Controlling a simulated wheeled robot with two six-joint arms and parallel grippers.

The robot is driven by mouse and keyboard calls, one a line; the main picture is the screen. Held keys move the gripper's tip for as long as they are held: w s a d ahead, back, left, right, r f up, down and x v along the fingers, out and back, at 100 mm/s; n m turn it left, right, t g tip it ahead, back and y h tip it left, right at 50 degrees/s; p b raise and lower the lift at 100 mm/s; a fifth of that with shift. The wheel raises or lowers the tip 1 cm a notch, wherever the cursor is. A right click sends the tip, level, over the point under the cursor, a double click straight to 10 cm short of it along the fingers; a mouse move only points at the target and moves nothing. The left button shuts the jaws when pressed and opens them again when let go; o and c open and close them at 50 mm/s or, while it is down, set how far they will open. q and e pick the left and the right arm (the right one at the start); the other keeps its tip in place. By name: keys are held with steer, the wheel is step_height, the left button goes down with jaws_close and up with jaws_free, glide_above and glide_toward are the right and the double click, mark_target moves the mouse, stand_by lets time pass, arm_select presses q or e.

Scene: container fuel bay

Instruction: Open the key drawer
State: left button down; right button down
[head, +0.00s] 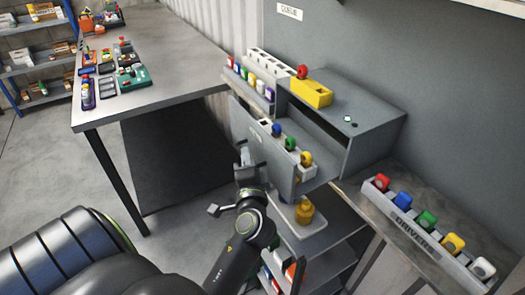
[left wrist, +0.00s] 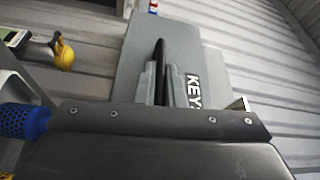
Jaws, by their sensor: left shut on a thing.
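The key drawer (head: 265,153) is a grey drawer standing partly out of the grey cabinet (head: 365,115), with the dark opening showing behind it. A pale rack with blue, green and yellow key fobs shows at its top. My left gripper (head: 246,163) is at the drawer's front face. In the left wrist view, my left gripper (left wrist: 160,82) is shut on the dark upright handle (left wrist: 161,52) of the drawer front (left wrist: 137,48), beside the letters "KEY". The rest of the lettering is hidden. My right gripper is not in view.
A yellow block (head: 311,93) and a small dark fob lie on the cabinet top. A rack marked "DRIVERS" (head: 425,240) with several coloured fobs sits at the right. A yellow container (head: 305,210) stands below the drawer. A worktable (head: 170,70) stands at the left; open floor lies before it.

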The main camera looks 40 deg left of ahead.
arm_select(q)
steer(key=shift+s+a, duration=0.35)
steer(key=shift+s, duration=0.6)
steer(key=c, duration=1.6)
jaws_free()
steer(key=shift+o, duration=0.4)
steer(key=shift+a, duration=0.1)
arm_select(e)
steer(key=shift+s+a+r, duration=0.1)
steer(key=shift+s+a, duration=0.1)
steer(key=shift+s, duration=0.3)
arm_select(q)
steer(key=shift+f, duration=0.1)
